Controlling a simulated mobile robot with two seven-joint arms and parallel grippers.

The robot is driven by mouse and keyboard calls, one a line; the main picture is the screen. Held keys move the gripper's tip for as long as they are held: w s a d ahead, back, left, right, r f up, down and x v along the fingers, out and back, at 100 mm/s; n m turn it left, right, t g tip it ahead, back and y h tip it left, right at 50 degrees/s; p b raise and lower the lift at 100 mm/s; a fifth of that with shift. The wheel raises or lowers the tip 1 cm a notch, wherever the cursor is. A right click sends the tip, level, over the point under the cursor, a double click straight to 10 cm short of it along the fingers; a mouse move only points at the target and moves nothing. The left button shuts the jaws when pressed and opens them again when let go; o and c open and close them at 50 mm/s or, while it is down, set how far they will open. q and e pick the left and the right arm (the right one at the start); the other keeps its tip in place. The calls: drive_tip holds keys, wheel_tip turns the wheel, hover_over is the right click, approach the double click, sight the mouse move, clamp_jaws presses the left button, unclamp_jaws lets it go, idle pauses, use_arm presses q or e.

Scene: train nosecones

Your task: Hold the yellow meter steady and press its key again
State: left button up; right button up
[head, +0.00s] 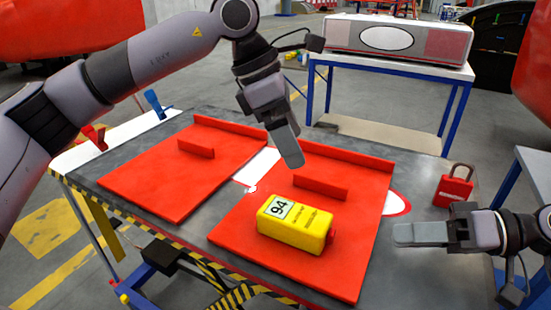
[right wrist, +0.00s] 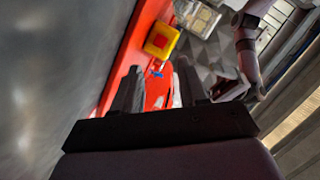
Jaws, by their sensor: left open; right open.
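The yellow meter (head: 295,224) lies on the right red panel (head: 230,232), with a label or display reading 94 on its top. A red part, seemingly its key, shows at its right end (head: 331,236). In the right wrist view the meter (right wrist: 153,46) shows that end, with a red patch in its middle. My left gripper (head: 290,150) is open and empty, above and behind the meter, pointing down. My right gripper (head: 420,234) is open and empty, to the right of the meter, apart from it and pointing at its red end. Its fingers also show in the right wrist view (right wrist: 160,88).
A red rib (head: 320,188) stands on the panel behind the meter. A red padlock (head: 454,187) stands at the table's right back, near my right gripper. The left red panel (head: 165,180) has a similar rib. A bench (head: 440,76) with a large box stands behind.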

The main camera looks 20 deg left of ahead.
sight(275, 206)
use_arm(q)
drive_tip(key=s+f+m+y, duration=0.1)
drive_tip(key=f, duration=0.1)
drive_tip(key=s+f+m+g+y, duration=0.1)
drive_tip(key=m, duration=0.1)
drive_tip(key=s+f+m+y, duration=0.1)
drive_tip(key=f, duration=0.1)
drive_tip(key=shift+s+a+f+y, duration=0.15)
drive_tip(key=shift+a+f+y, duration=0.15)
drive_tip(key=shift+f+y, duration=0.1)
drive_tip(key=shift+s+a+f+m+g+y, duration=0.15)
drive_tip(key=shift+s+f+m+g+y, duration=0.2)
drive_tip(key=shift+f+m, duration=0.25)
drive_tip(key=shift+f, duration=3.35)
drive_tip(key=shift+w, duration=0.1)
drive_tip(key=c, duration=1.3)
drive_tip(key=shift+c, duration=0.2)
drive_tip(key=shift+f, duration=0.1)
use_arm(e)
drive_tip(key=shift+f, duration=0.15)
clamp_jaws()
